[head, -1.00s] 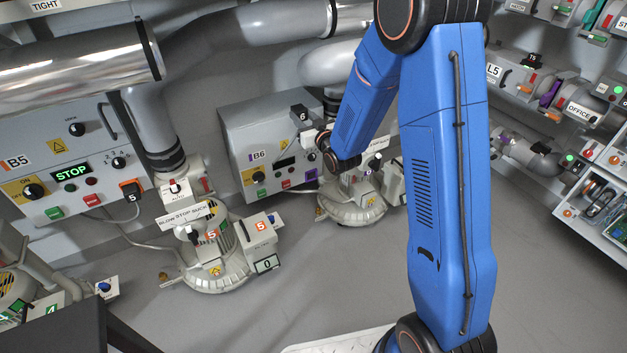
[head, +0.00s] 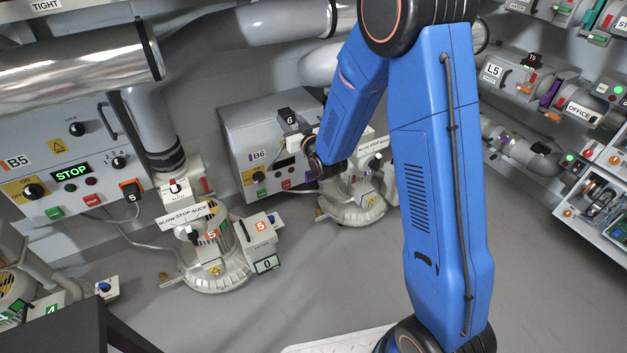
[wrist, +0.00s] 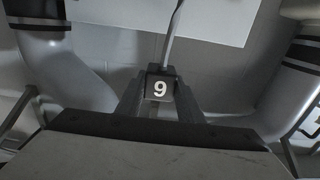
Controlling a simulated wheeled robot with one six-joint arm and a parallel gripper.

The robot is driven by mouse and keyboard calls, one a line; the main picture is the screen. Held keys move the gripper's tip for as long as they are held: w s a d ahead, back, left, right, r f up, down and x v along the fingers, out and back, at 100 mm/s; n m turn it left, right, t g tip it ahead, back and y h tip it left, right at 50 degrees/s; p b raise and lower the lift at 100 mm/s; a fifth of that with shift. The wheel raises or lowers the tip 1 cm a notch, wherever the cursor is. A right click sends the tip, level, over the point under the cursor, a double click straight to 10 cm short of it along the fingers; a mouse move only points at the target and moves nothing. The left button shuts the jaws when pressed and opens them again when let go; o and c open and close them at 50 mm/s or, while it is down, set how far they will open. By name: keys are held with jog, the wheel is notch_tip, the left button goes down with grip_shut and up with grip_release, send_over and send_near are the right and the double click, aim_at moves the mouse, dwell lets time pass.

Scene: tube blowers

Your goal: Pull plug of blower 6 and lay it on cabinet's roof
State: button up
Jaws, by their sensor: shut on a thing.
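The cabinet of blower 6 (head: 250,135), labelled B6, stands at the middle of the head view, its front face toward me. A black plug (head: 290,116) marked 6 is by its upper right part, in front of or over the roof (head: 258,108). I cannot tell whether it touches the roof. My gripper (wrist: 160,92) is shut on this plug in the wrist view, where the digit looks like a 9 (wrist: 160,88) and a grey cable (wrist: 173,35) runs away from it.
Blower 6 (head: 352,207) stands to the right of its cabinet, partly behind my arm. Cabinet B5 (head: 60,150) and blower 5 (head: 212,262) are to the left. Thick pipes (head: 80,65) run above. The floor (head: 300,270) in front is clear.

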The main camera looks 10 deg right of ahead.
jog(key=s+a, duration=0.2)
jog(key=a, duration=0.5)
jog(key=shift+s, duration=0.15)
dwell(0.8)
jog(key=shift+a, duration=0.1)
send_over(257, 123)
jog(key=shift+s, duration=0.15)
dwell(2.4)
jog(key=shift+f, duration=1.7)
dwell(1.4)
